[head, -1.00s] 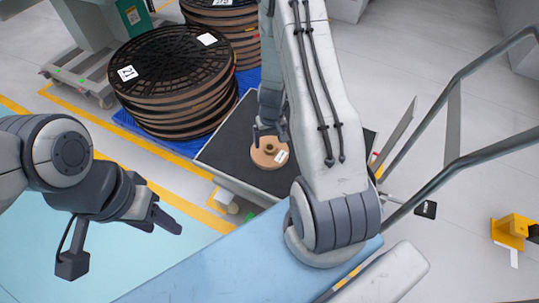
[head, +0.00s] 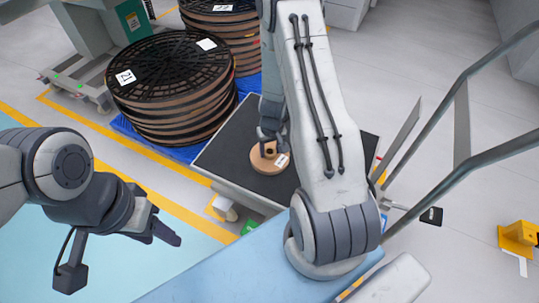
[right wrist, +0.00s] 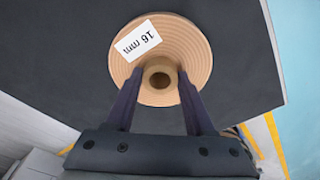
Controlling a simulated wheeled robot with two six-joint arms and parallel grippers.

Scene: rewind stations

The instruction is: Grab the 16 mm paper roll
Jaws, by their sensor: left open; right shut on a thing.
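The paper roll (head: 265,162) is a flat brown disc with a raised centre core and a white label. It lies on the dark top of a cart (head: 225,165). In the right wrist view the roll (right wrist: 190,55) has a label reading 16 mm. My right gripper (head: 268,145) is at the roll's centre; in the right wrist view its fingers (right wrist: 158,85) are on either side of the core, shut on it. My left gripper (head: 170,228) is open and empty at the lower left, away from the cart.
Stacks of large black-topped reels (head: 170,85) stand on a blue pallet behind the cart, to the left. A metal handrail (head: 462,120) runs along the right. A yellow device (head: 517,235) stands at the far right. Yellow floor lines cross the left.

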